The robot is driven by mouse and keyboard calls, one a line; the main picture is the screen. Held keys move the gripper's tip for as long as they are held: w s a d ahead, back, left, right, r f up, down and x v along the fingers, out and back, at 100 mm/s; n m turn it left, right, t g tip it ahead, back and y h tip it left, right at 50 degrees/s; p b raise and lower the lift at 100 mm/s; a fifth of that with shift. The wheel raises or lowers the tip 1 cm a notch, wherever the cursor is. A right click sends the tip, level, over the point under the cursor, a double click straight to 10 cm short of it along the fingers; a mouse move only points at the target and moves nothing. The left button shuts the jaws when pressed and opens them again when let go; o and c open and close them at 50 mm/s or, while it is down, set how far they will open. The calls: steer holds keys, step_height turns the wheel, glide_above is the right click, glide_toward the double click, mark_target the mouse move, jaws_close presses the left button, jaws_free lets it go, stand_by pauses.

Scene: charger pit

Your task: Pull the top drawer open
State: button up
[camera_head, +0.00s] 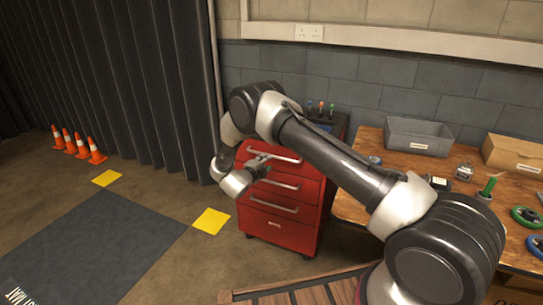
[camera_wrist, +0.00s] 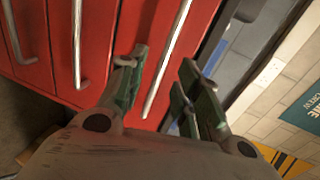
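In the wrist view, my gripper (camera_wrist: 163,66) is open, with green-padded fingers on either side of the top handle (camera_wrist: 167,60). The bar runs through the gap between them. I cannot tell whether either finger touches it. The lower handles (camera_wrist: 77,45) lie to the left there.
A wooden workbench (camera_head: 352,208) with a grey bin (camera_head: 418,136) and a cardboard box (camera_head: 515,154) stands right of the cabinet. Small tools stand on the cabinet top. Floor before the cabinet's left is clear; orange cones (camera_head: 96,152) stand far left.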

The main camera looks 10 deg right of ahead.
steer(key=shift+m, duration=0.3)
steer(key=x, duration=0.7)
steer(key=shift+w+d+r, duration=0.25)
steer(key=shift+w+d, duration=0.1)
jaws_close()
